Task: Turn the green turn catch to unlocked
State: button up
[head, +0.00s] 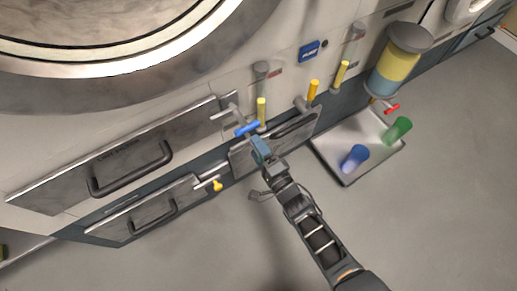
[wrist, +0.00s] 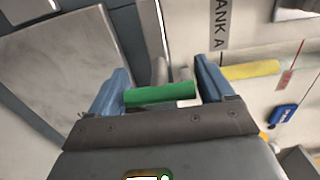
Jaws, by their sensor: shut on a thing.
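The green turn catch (wrist: 160,94) shows in the wrist view as a short green bar on a grey metal mount, lying across the space between my fingers. My gripper (wrist: 162,75) has one blue-grey finger at each end of the bar and is shut on it. In the head view my gripper (head: 259,147) is at the front of a small metal drawer panel (head: 293,134). The green catch is hidden there behind my gripper. The catch's exact angle against its lock marks cannot be read.
Drawers with dark handles (head: 130,170) are at the left. A tray (head: 345,180) with blue and green cups stands on the floor at the right, below a dispenser (head: 397,68).

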jog(key=o, duration=1.4)
jog(key=p+v, duration=0.3)
jog(key=v, duration=0.5)
jog(key=shift+w, duration=0.1)
